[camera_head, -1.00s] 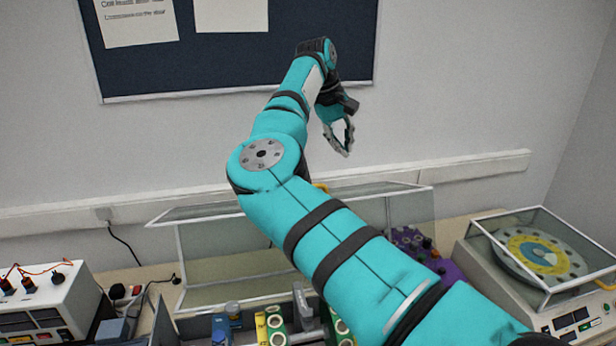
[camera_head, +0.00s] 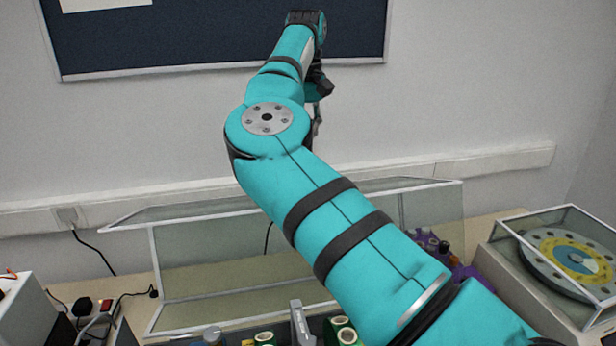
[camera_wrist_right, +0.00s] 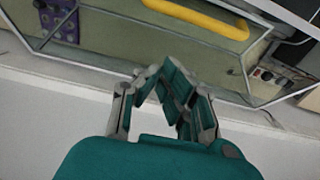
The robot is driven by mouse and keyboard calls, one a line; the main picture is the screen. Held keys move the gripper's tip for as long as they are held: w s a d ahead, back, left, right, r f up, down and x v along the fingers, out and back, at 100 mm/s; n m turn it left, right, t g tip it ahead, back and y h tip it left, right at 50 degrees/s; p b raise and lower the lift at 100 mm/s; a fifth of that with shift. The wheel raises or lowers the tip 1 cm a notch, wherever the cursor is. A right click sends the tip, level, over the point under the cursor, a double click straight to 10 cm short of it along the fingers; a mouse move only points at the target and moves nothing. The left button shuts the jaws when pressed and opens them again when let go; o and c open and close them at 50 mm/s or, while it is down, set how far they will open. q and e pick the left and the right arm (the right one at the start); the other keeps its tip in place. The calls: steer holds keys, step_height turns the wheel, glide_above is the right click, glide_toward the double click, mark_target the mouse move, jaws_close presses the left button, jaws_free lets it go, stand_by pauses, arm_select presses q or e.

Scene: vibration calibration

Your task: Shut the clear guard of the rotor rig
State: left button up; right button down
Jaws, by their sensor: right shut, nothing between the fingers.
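The clear guard (camera_head: 205,265) with a pale frame stands raised behind the rig at the centre of the head view, its middle hidden by my right arm. In the right wrist view its frame (camera_wrist_right: 245,75) and a yellow handle (camera_wrist_right: 200,14) show near the top. My right gripper (camera_head: 317,112) is above and behind the guard in the head view, seen nearly edge-on against the wall. In the wrist view its fingers (camera_wrist_right: 173,75) are together and empty, apart from the handle. My left gripper is not in view.
A turntable device (camera_head: 570,255) under a clear cover stands at the right. Purple parts (camera_head: 440,255) sit beside my arm. A white instrument (camera_head: 25,310) is at the left edge. A wall rail (camera_head: 500,160) runs behind the bench.

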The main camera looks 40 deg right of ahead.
step_height(320, 180, down, 9)
steer(key=p, duration=0.3)
steer(key=shift+s+a+r+p, duration=0.1)
steer(key=shift+s+p, duration=0.05)
steer(key=shift+p, duration=0.15)
steer(key=shift+s+a+r+p, duration=0.1)
steer(key=shift+s+r+p, duration=0.1)
steer(key=shift+s+p, duration=0.1)
steer(key=shift+s+a+r+p, duration=0.4)
steer(key=shift+s+r, duration=0.15)
steer(key=shift+s, duration=0.15)
steer(key=shift+s+a+r, duration=0.15)
steer(key=shift+s+a, duration=0.1)
steer(key=shift+s, duration=0.1)
steer(key=shift+w+d+f, duration=0.2)
